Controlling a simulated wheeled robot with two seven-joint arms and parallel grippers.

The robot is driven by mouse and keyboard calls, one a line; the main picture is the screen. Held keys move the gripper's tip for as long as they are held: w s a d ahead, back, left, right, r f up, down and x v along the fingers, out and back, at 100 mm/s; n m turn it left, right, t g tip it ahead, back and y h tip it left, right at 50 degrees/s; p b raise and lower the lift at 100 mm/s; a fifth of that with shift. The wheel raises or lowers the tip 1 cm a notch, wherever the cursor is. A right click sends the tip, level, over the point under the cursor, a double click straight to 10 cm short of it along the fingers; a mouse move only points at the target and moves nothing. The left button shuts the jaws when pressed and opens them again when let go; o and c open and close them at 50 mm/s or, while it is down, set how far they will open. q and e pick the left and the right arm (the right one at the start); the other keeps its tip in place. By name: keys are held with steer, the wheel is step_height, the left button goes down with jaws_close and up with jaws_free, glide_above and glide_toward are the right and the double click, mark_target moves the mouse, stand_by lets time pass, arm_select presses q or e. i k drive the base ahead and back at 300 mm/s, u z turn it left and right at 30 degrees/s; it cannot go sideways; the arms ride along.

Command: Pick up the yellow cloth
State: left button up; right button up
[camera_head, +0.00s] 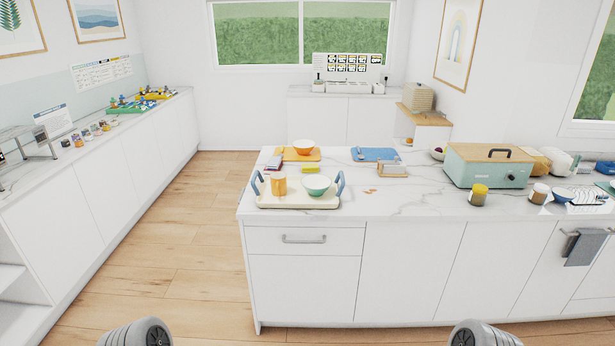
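A flat yellow-orange piece (286,155) lies at the back left of the white island counter (440,207), under an orange bowl (304,147). It could be a cloth or a mat. A small stack of red and pale folded pieces (273,163) lies just in front of it, at the left edge of the counter. Only grey rounded parts of my two arms show at the bottom edge, low in front of the island. Neither gripper is in view.
A tray (298,201) with blue handles holds a yellow-orange cup (278,184) and a green-white bowl (316,185). A blue mat (375,154) and a wooden holder (393,171) are to its right. A green box (487,166) stands farther right. Wooden floor (190,230) is clear left of the island.

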mark_target(306, 168)
steer(key=u, duration=1.05)
steer(key=i, duration=7.6)
steer(key=z, duration=5.15)
steer(key=i, duration=0.5)
steer(key=z, duration=0.25)
